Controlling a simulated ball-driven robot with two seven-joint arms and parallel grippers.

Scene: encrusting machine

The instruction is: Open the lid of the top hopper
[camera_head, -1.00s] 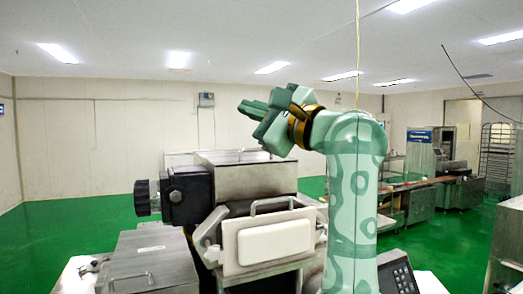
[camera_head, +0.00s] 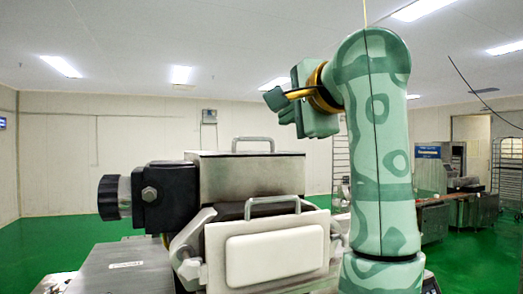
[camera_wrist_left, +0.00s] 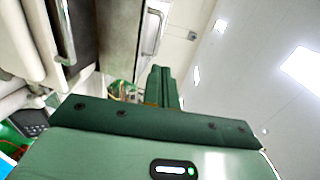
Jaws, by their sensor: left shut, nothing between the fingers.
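The top hopper (camera_head: 250,176) is a boxy steel bin on the encrusting machine. Its flat lid (camera_head: 215,153) lies closed on top, with an arched metal handle (camera_head: 253,140). In the left wrist view, the hopper's steel side (camera_wrist_left: 117,38) and the handle (camera_wrist_left: 152,33) show at the upper left and centre. My left gripper (camera_head: 277,104) is shut and empty, above and a little right of the lid handle in the head view, apart from it, fingers pointing left. Its fingers (camera_wrist_left: 160,84) look closed together in the wrist view. My right gripper is not in view.
A second handle (camera_head: 272,205) and a white front panel (camera_head: 275,258) sit lower on the machine. A black knob (camera_head: 108,197) sticks out left. Other steel equipment (camera_head: 455,205) stands at the right. Air above the lid is clear.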

